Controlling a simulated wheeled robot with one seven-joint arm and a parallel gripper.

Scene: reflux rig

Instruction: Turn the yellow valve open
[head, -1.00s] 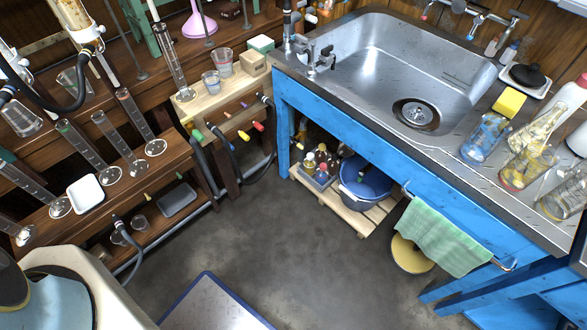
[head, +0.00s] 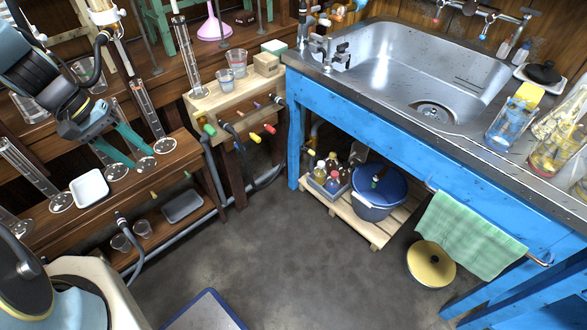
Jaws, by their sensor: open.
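A yellow-orange valve handle (head: 255,137) shows on the front of the pale wooden bench unit. It sits between a green handle (head: 209,130) on its left and a red handle (head: 270,128) on its right. Its exact turn position is too small to tell. My gripper (head: 141,158) has teal fingers spread apart, with nothing held between them. It is over the left brown shelf, in front of the glass cylinders, left of and apart from the handles. It hides parts of the cylinders behind it.
Tall glass cylinders (head: 148,108) stand close around my gripper. A white dish (head: 89,188) lies on the same shelf. Dark hoses (head: 238,143) hang by the handles. A blue sink bench (head: 370,122) stands to the right.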

